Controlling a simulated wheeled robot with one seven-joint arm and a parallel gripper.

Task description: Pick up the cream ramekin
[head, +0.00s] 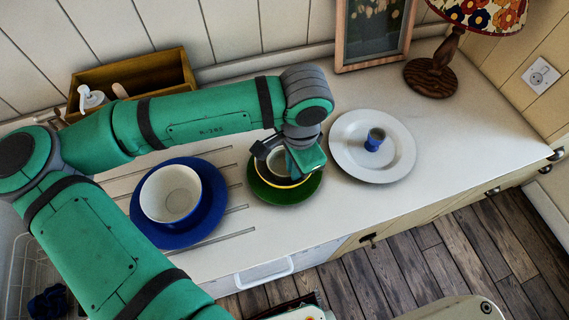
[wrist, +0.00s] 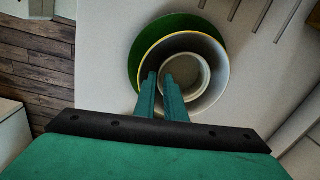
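The cream ramekin (wrist: 186,76) sits inside a larger bowl with a yellow rim (wrist: 214,98), which stands on a green plate (wrist: 140,47). In the head view the ramekin (head: 275,160) is partly hidden by my gripper (head: 290,160). In the wrist view my gripper (wrist: 160,76) reaches down at the ramekin's left side, with a narrow gap between its fingers. One finger is over the bowl and the other overlaps the ramekin's near-left rim. Whether they touch the ramekin cannot be told.
A blue plate (head: 214,214) with a cream bowl (head: 170,193) stands to the left. A white plate (head: 398,160) holding a small blue cup (head: 375,139) is to the right. A lamp (head: 432,77), picture frame (head: 341,40) and wooden box (head: 176,70) stand at the back.

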